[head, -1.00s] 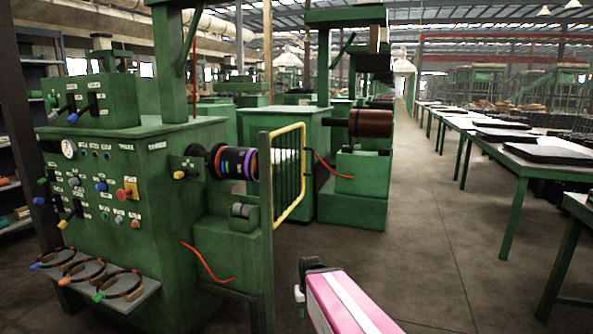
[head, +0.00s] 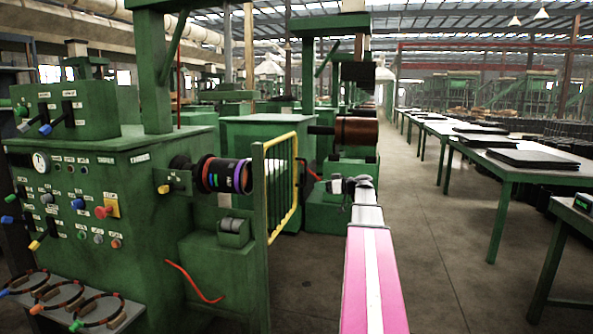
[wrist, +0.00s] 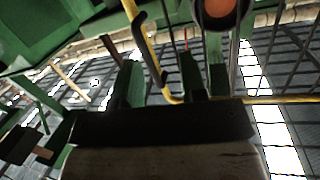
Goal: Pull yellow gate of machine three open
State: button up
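A yellow gate (head: 296,190) with dark vertical bars stands at the right side of the near green machine (head: 100,215), hinged near a green post. A black handle sits on its right edge. In the wrist view, the yellow frame (wrist: 165,90) and curved black handle (wrist: 148,48) are close ahead. My gripper (head: 350,184) is just right of the gate in the head view. In the wrist view, my gripper (wrist: 158,65) shows two dark fingers spread apart, with nothing clearly held. I cannot read a machine number or tell whether a finger touches the handle.
A roller with coloured rings (head: 224,175) sticks out left of the gate. Another green machine with a brown roller (head: 354,131) stands behind. Tables with black sheets (head: 530,159) line the right. The aisle floor (head: 430,230) between is clear.

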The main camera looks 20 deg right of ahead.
jog(key=w+d+r+n+t+y, duration=0.1)
jog(key=d+r, duration=0.2)
jog(key=r, duration=0.2)
send_over(305, 185)
jog(key=shift+w+d+r, duration=0.1)
jog(key=shift+w+d, duration=0.1)
jog(key=shift+w, duration=0.1)
grip_shut()
